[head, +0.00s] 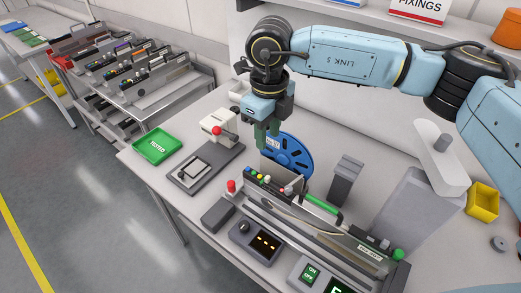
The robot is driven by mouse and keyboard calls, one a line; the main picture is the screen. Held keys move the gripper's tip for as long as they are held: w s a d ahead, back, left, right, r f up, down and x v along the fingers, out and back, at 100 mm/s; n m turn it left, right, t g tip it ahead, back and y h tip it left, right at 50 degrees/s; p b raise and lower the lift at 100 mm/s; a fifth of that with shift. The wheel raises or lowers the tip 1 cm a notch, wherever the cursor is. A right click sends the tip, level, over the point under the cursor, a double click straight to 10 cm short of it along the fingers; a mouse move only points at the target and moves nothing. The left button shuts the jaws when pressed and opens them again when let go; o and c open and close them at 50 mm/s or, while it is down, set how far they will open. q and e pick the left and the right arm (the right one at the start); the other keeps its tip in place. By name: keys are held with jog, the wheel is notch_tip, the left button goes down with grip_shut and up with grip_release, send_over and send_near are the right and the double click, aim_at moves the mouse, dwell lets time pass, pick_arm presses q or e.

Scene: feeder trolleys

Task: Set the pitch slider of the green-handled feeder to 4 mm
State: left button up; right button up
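A feeder with a green handle (322,204) lies on the bench at the centre right. A row of small coloured parts (270,183) sits near its far left end. I cannot make out the pitch slider or its setting at this size. My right gripper (267,148) points down above the far left end of the feeder, in front of the blue reel (289,156). Its fingers are small and partly dark, and I cannot tell whether they are apart or hold anything. My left gripper is not in view.
A green TESTED tray (157,146) and a flat grey device (190,174) stand left of the feeder. A control box with a lit display (265,243) is in front. A grey post (345,180) and a yellow bin (482,201) stand to the right. A trolley (150,85) holds other feeders.

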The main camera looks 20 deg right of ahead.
aim_at(268, 177)
jog(key=f, duration=0.4)
jog(key=f+p, duration=0.1)
jog(key=f, duration=0.3)
jog(key=s+f+p, duration=0.1)
jog(key=f, duration=0.4)
jog(key=shift+c, duration=0.2)
grip_shut()
